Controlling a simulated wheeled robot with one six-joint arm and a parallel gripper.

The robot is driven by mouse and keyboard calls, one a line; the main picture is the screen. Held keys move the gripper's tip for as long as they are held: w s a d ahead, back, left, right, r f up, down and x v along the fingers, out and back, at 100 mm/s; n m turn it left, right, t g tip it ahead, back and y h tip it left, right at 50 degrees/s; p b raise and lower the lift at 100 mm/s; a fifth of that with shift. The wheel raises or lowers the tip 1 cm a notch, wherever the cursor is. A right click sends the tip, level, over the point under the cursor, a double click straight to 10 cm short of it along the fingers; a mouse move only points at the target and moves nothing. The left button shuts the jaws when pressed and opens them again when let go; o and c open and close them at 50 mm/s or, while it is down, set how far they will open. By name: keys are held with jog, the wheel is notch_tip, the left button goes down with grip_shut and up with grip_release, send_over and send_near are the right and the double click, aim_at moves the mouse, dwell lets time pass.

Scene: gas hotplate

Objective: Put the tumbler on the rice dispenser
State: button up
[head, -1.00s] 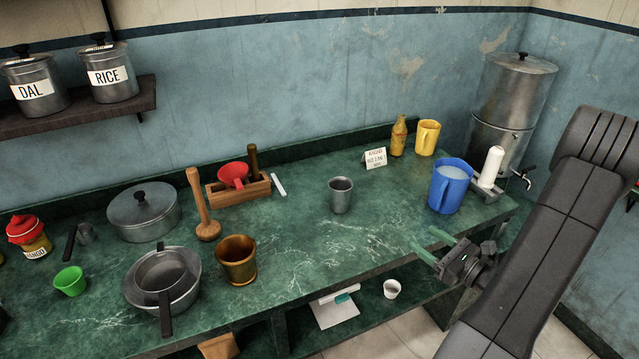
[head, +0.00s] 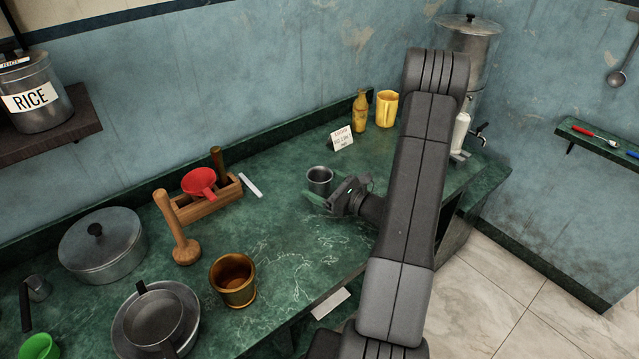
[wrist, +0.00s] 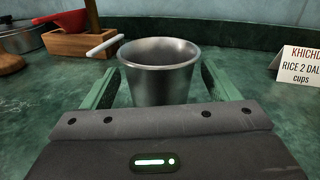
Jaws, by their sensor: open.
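The tumbler, a plain grey steel cup (head: 320,180), stands upright on the green counter. In the wrist view the tumbler (wrist: 160,75) is between the two green fingers of my gripper (wrist: 161,88), which is open with one finger on each side. The head view shows my gripper (head: 336,192) low at the tumbler's near right side. No grip on it shows. A steel canister labelled RICE (head: 38,110) stands on the wall shelf at upper left. A tall steel vessel with a tap (head: 470,42) stands at the back right, partly behind my arm.
A recipe card (head: 341,138), yellow bottle (head: 360,110) and yellow mug (head: 386,108) stand behind the tumbler. Counter between brass cup and tumbler is clear.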

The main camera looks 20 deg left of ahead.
jog(key=shift+x, duration=1.1)
jog(key=c, duration=1.2)
jog(key=shift+o, duration=0.2)
jog(key=shift+r, duration=0.15)
notch_tip(320, 180, up, 9)
jog(key=shift+r, duration=0.2)
jog(key=shift+d+r, duration=0.15)
